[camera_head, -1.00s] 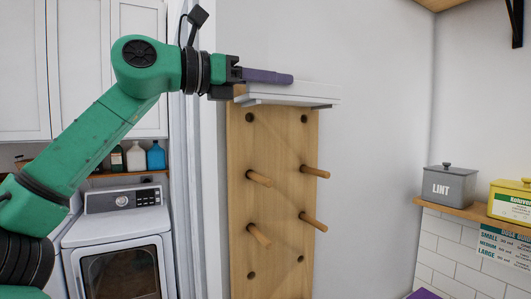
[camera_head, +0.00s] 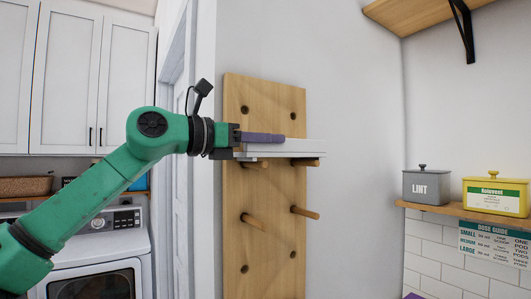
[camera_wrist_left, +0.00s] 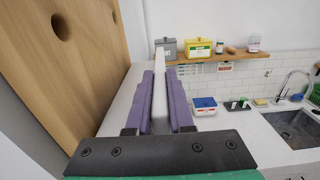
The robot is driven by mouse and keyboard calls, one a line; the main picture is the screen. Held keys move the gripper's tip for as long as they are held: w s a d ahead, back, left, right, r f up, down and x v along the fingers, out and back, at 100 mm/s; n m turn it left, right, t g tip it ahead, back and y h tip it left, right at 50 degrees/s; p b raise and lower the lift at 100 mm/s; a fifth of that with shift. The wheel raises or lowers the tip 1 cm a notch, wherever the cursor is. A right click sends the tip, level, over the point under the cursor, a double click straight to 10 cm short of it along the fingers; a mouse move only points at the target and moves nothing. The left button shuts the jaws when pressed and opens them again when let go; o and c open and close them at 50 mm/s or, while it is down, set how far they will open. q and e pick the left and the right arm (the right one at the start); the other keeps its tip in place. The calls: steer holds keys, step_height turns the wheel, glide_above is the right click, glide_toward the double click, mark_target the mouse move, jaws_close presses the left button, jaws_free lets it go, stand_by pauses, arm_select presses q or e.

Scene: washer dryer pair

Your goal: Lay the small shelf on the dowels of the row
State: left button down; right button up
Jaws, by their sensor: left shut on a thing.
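The small white shelf (camera_head: 310,148) is held level in front of the wooden pegboard (camera_head: 271,110), just at the upper row of dowels. My left gripper (camera_head: 263,138) is shut on it, its purple fingers along the shelf's top left. In the left wrist view the shelf (camera_wrist_left: 160,90) stands between the two purple fingers (camera_wrist_left: 162,104). The upper left dowel (camera_head: 254,166) and upper right dowel (camera_head: 308,162) show right under the shelf; I cannot tell whether it touches them. The lower left dowel (camera_head: 254,220) and lower right dowel (camera_head: 305,212) are bare. My right gripper is out of view.
Empty holes show near the pegboard's top and bottom. To the right, a wall ledge (camera_head: 466,211) carries a grey LINT box (camera_head: 426,187) and a yellow box (camera_head: 495,195). A white washer or dryer (camera_head: 96,250) stands at left below white cabinets. The wall right of the pegboard is clear.

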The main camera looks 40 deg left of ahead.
arm_select(q)
steer(key=shift+a, duration=0.1)
steer(key=shift+w+d+f+b, duration=0.15)
steer(key=shift+d+f+b, duration=0.05)
steer(key=shift+f+b, duration=0.1)
steer(key=c, duration=0.8)
jaws_free()
steer(key=shift+a, duration=0.1)
